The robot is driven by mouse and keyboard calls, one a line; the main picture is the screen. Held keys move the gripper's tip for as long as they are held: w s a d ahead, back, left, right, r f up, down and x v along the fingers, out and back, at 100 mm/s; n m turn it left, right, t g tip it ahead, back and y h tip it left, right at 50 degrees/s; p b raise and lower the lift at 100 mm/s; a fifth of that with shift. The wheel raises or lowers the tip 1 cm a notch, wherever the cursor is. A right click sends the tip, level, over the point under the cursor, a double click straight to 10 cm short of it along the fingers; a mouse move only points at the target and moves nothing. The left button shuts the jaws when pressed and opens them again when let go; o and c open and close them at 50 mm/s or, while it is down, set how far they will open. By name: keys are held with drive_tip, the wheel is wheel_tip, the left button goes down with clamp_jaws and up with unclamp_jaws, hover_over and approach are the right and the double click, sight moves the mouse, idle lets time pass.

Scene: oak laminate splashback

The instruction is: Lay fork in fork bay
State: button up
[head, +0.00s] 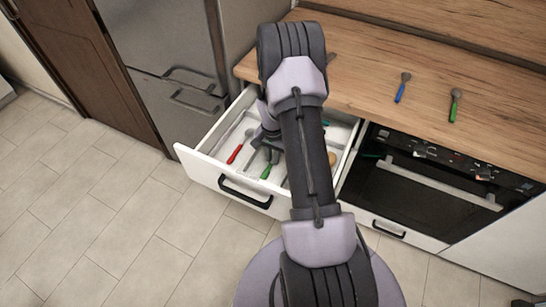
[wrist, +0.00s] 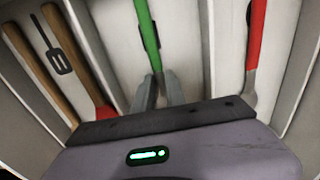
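My gripper (head: 265,162) is down inside the open drawer (head: 213,181). Its two fingers (wrist: 160,88) are apart, one on each side of the lower end of a green-handled utensil (wrist: 148,35). That utensil lies lengthwise in a middle compartment, and its green handle also shows in the head view (head: 266,171). Its far end is hidden under my gripper, so I cannot tell whether it is a fork. A red-handled utensil (wrist: 257,40) lies in the neighbouring compartment, also seen in the head view (head: 235,154); its metal end is partly hidden.
Wooden-handled tools (wrist: 75,55) lie in another compartment, beyond a divider. A blue-handled utensil (head: 400,92) and another green-handled one (head: 453,108) lie on the wooden counter (head: 500,125). An oven (head: 430,180) stands right of the drawer. My arm hides part of the drawer.

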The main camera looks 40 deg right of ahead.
drive_tip(key=o, duration=0.3)
